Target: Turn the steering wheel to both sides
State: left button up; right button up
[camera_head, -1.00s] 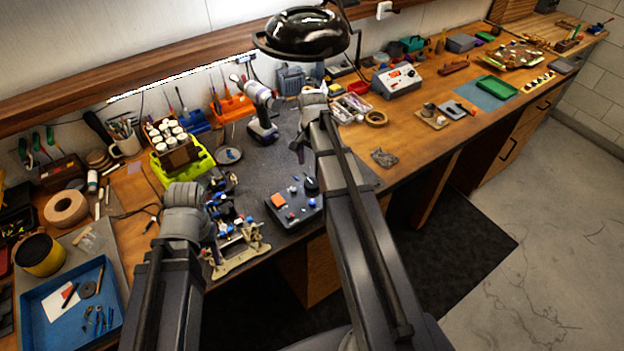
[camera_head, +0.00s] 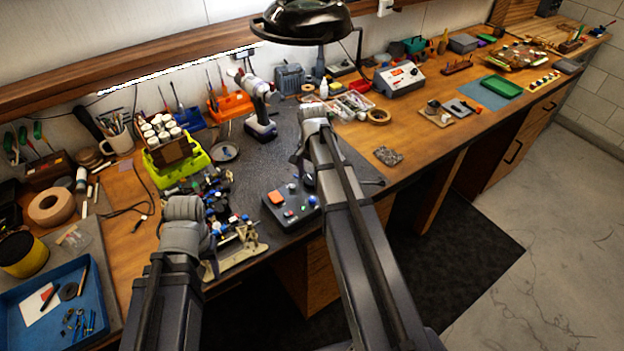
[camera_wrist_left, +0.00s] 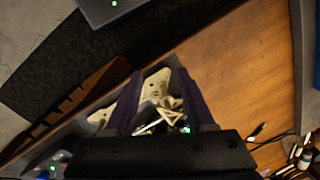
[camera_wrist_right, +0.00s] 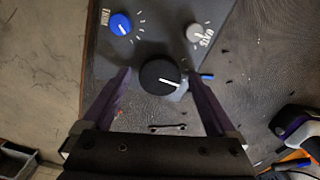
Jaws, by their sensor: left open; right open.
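The dark control box (camera_head: 277,214) with an orange square and coloured knobs lies at the bench's front edge. Its large black round knob (camera_wrist_right: 160,76), with a white pointer line, shows in the right wrist view. My right gripper (camera_wrist_right: 160,82) is open, with one finger on each side of this knob; I cannot tell whether they touch it. The RC car (camera_head: 236,262), with cream-coloured parts, sits left of the box, partly hidden by my left arm. My left gripper (camera_wrist_left: 157,80) is open above its cream parts (camera_wrist_left: 157,88). No separate steering wheel is clearly visible.
A blue knob (camera_wrist_right: 120,24) and a grey knob (camera_wrist_right: 195,33) flank the black one. A cordless drill (camera_head: 258,112), a yellow-green tray (camera_head: 183,172) and a blue tray (camera_head: 30,325) stand around. A black lamp (camera_head: 300,22) hangs above.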

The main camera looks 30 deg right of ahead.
jog(key=c, duration=1.4)
jog(key=shift+o, duration=0.2)
jog(key=shift+n, duration=0.3)
jog(key=n, duration=0.3)
jog(key=shift+n, duration=2.6)
